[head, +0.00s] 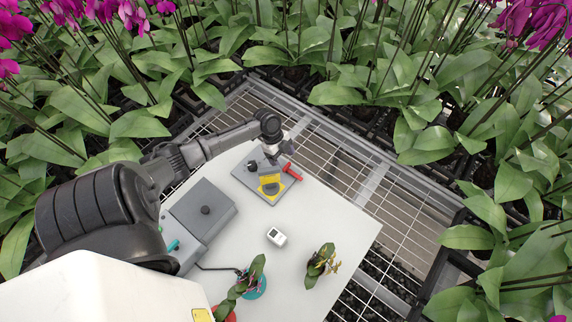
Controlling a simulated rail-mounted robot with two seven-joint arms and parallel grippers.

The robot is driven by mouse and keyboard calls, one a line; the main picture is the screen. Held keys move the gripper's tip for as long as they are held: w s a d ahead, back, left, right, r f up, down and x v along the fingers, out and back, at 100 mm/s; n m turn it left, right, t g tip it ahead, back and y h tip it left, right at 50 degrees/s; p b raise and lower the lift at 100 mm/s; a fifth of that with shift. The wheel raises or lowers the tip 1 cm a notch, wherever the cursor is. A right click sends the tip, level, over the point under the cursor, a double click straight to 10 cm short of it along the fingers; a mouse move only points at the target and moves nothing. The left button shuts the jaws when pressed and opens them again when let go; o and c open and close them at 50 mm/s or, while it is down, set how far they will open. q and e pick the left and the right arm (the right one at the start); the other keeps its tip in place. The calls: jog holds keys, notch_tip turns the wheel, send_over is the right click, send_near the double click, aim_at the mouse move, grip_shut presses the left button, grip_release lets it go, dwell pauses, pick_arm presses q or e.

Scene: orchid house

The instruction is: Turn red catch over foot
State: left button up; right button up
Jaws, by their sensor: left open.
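The red catch (292,171) shows at the right side of a grey base plate (247,178) on the far part of the white table. A yellow piece (269,184) sits on the same plate, left of and nearer than the catch. I cannot make out whether the catch lies over a foot. My left gripper (276,154) is above the back of the plate, close to the catch and yellow piece. It is open; its fingertips are small and partly hidden, and I cannot tell whether they touch anything. My right gripper is out of view.
A grey box with a knob (203,210) stands at the table's left. A small white device (276,237) lies mid-table. Wire mesh benching (375,190) and orchids surround the table. The table's right part is clear.

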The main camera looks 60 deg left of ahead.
aim_at(287, 165)
pick_arm(q)
jog(key=shift+x, duration=2.1)
jog(key=c, duration=1.3)
